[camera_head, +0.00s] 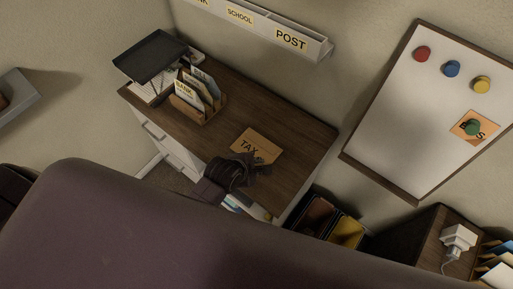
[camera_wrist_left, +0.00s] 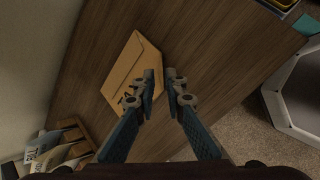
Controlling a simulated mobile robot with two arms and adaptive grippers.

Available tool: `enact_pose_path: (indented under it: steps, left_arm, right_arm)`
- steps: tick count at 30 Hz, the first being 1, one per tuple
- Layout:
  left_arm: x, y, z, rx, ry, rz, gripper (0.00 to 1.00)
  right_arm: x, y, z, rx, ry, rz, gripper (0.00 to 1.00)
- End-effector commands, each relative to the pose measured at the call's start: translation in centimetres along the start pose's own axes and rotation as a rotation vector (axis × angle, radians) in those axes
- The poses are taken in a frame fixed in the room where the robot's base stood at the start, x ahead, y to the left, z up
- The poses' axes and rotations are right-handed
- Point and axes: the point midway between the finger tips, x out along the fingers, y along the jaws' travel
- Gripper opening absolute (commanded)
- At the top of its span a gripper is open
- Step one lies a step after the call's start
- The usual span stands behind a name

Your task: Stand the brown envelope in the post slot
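The brown envelope (camera_head: 259,144), marked with dark letters that read "TAX", lies flat on the wooden desk. In the left wrist view the envelope (camera_wrist_left: 128,68) lies beyond and partly behind one finger. My left gripper (camera_head: 262,162) is over the near edge of the envelope and hides part of it. In the left wrist view its fingers (camera_wrist_left: 162,76) stand apart with bare desk in the gap. I cannot tell whether they touch the envelope. The post slot (camera_head: 291,41) is the right part of a white wall rack, labelled "POST". My right gripper is not in view.
A wooden letter holder (camera_head: 198,112) with several envelopes stands left on the desk (camera_head: 300,130), by a black tray (camera_head: 150,56). A whiteboard (camera_head: 420,120) with magnets hangs at right. Bins (camera_head: 346,232) stand right of the desk. The desk's right part is clear.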

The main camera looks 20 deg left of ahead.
Motion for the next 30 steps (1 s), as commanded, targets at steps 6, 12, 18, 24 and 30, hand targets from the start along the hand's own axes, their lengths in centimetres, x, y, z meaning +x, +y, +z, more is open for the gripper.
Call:
enact_pose_path:
  steps: [6,12,18,24,30]
  left_arm:
    - [2.7,0.0,-0.1,0.002,0.001,0.000,0.11]
    - [3.8,-0.1,-0.1,0.001,0.000,0.000,0.11]
    - [3.9,-0.1,-0.1,0.001,0.000,0.001,0.11]
    - [3.8,-0.1,-0.1,0.001,0.000,0.001,0.00]
    - [3.8,-0.1,-0.1,0.001,0.000,0.001,0.00]
  right_arm:
    - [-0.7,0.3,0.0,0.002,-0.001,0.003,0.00]
    - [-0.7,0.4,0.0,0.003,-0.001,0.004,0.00]
    - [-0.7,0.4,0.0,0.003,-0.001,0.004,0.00]
    - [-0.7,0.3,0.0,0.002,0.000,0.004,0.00]
    - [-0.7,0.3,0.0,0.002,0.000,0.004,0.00]
